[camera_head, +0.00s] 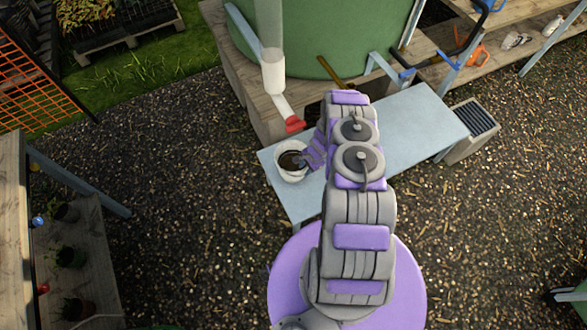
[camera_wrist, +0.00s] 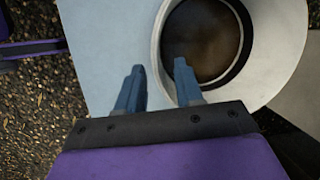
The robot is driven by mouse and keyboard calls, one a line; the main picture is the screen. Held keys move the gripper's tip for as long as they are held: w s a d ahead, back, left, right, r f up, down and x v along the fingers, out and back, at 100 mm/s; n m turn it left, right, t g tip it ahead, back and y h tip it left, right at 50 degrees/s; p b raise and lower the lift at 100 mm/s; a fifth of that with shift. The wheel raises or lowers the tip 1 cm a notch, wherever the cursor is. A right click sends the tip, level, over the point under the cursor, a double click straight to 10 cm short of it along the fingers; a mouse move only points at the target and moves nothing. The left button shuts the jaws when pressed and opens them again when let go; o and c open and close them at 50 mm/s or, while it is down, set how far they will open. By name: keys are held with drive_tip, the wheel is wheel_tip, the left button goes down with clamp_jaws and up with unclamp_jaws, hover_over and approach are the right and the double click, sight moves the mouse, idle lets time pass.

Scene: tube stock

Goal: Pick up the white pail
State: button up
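The white pail (camera_head: 290,177) stands upright on the left end of a light blue-grey bench (camera_head: 410,127), with dark contents inside. In the wrist view the pail (camera_wrist: 285,45) fills the upper right, its round opening facing the camera. My gripper (camera_wrist: 159,68) is open, with two blue fingers apart. The right finger overlaps the pail's opening and the left finger is outside it, over the bench top, so the near left rim lies between them. I cannot tell whether either finger touches the pail. In the head view my gripper (camera_head: 308,156) is at the pail's right side, partly hidden by my arm.
A green tank (camera_head: 310,40) on a wooden base stands behind the bench. A white pipe with a red end (camera_head: 294,124) hangs just above and behind the pail. A grey slatted box (camera_head: 473,130) is at the bench's right end. Gravel surrounds the bench; wooden shelves stand left.

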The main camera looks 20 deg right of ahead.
sight(301, 173)
drive_tip(key=b+x, duration=0.1)
drive_tip(key=x, duration=0.1)
drive_tip(key=a+b+x, duration=0.1)
drive_tip(key=x, duration=0.2)
drive_tip(key=shift+w+r, duration=0.1)
drive_tip(key=shift+d, duration=0.2)
drive_tip(key=shift+c, duration=0.4)
drive_tip(key=shift+d, duration=0.2)
drive_tip(key=c, duration=0.3)
drive_tip(key=shift+a, duration=0.1)
clamp_jaws()
drive_tip(key=shift+a, duration=0.15)
